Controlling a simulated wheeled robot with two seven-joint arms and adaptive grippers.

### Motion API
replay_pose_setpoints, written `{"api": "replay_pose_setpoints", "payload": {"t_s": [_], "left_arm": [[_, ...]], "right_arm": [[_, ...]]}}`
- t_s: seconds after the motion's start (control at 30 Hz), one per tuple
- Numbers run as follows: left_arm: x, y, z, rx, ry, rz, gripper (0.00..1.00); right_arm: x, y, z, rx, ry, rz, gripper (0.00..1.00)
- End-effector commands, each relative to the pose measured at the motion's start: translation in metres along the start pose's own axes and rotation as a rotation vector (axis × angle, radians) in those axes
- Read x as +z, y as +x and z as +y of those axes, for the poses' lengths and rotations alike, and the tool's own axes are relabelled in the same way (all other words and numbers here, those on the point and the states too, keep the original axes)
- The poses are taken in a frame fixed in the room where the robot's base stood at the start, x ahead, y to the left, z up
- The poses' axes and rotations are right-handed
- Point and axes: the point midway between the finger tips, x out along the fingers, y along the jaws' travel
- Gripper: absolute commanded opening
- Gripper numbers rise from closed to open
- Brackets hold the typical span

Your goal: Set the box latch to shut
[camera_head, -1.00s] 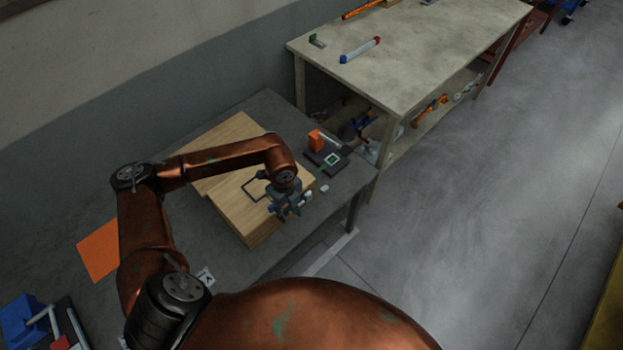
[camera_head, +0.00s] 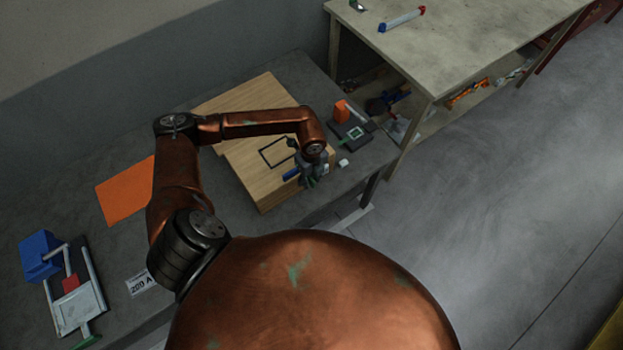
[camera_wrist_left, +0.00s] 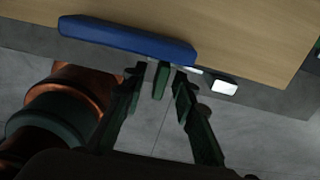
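A light wooden box (camera_head: 262,190) lies on the grey table. A blue bar (camera_head: 291,174), seemingly the latch's handle, is at its front edge. In the left wrist view the bar (camera_wrist_left: 128,38) runs along the edge of the box (camera_wrist_left: 240,30). A short grey-green tab (camera_wrist_left: 160,80) hangs below its right end. My left gripper (camera_head: 312,181) is at the box's front right edge. In the left wrist view its two dark green fingers (camera_wrist_left: 158,86) are apart, with the tab between them; contact cannot be told. My arm partly hides the box. My right gripper is not in view.
A black device (camera_head: 353,133) with an orange block (camera_head: 341,110) stands right of the box, near a small white block (camera_head: 344,162). An orange sheet (camera_head: 125,190) and a grey fixture with a blue block (camera_head: 41,256) lie left. A second table (camera_head: 450,45) stands behind right.

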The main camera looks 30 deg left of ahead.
Motion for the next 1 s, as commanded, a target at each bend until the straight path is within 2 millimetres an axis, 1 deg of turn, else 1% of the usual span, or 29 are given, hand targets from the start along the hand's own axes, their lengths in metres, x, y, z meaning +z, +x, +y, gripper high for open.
{"api": "replay_pose_setpoints", "payload": {"t_s": [0.23,0.63,1.0], "left_arm": [[-0.0001,0.0009,-0.0002,-0.001,0.000,0.000,0.26],[-0.0001,0.0007,-0.0001,0.000,0.000,0.000,0.00],[0.0000,0.0005,0.0000,0.000,0.000,0.000,0.00]], "right_arm": [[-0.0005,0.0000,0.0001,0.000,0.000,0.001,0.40],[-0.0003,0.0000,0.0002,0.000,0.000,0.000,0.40],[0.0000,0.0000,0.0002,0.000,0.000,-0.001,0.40]]}}
